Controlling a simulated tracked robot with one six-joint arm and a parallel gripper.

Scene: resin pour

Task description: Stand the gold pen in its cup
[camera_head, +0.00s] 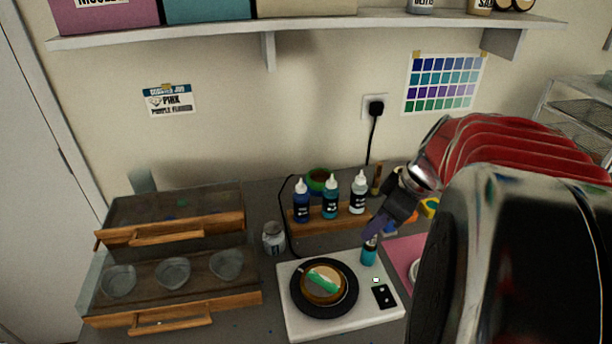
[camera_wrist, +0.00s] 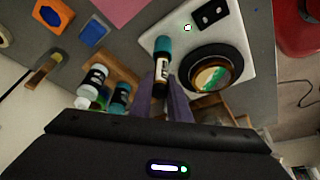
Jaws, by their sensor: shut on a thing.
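A green-rimmed round container (camera_head: 318,181) stands behind the bottles. A brown upright thing (camera_head: 377,178) stands to its right; I cannot tell which is the pen's cup.
A jar (camera_head: 273,238) and wooden drawers (camera_head: 180,310) are left. A pink mat (camera_head: 400,248) lies right, partly behind my arm.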

